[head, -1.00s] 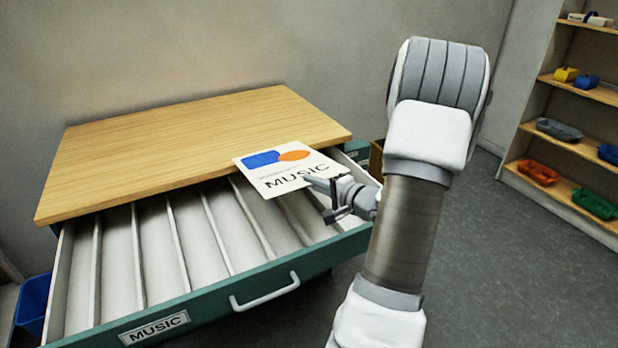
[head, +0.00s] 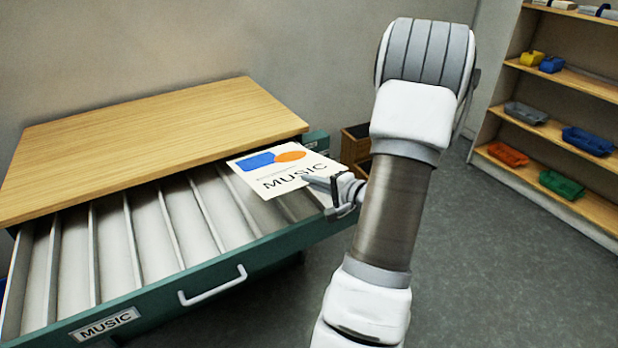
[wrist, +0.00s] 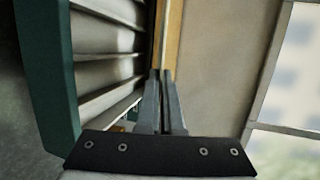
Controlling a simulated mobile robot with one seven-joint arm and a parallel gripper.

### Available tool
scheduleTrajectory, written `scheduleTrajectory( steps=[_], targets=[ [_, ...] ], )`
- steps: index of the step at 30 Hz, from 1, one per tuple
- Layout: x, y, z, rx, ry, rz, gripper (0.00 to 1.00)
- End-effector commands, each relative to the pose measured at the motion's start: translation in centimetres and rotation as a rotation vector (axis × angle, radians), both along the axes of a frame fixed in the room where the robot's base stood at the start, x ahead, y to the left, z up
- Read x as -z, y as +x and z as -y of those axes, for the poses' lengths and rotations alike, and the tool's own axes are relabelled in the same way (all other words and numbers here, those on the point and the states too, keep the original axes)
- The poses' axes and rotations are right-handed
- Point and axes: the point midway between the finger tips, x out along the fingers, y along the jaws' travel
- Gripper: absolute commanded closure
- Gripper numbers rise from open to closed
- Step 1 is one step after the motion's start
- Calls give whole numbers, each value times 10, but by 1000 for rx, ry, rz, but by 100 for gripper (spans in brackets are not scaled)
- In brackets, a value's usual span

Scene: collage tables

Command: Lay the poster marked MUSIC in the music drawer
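The MUSIC poster (head: 281,165) is a white sheet with a blue shape, an orange oval and the word MUSIC. My gripper (head: 322,186) is shut on its right edge and holds it above the right end of the open drawer. In the wrist view, the fingers (wrist: 162,98) are close together with the poster's thin edge (wrist: 160,40) between them. The music drawer (head: 150,245) is pulled out, with a green front, a white handle and a MUSIC label (head: 105,325). Thin dividers split it into several slots; the poster covers part of the right-hand ones.
The cabinet's wooden top (head: 150,140) overhangs the back of the drawer. A brown wooden box (head: 356,150) stands behind my arm. Shelves (head: 545,140) with coloured trays stand at the right, with clear grey floor before them.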

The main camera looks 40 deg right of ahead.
Motion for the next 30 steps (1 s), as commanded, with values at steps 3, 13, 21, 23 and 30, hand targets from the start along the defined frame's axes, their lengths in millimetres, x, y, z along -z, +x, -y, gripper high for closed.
scheduleTrajectory(
  steps=[3,13,21,23,30],
  targets=[
    [-1,-2,-1,-2,2,-2,100],
    [17,7,2,-1,1,-4,100],
    [43,28,7,-2,0,-3,100],
    [48,33,8,-2,1,-3,100],
    [70,51,12,-2,1,-2,100]
  ],
)
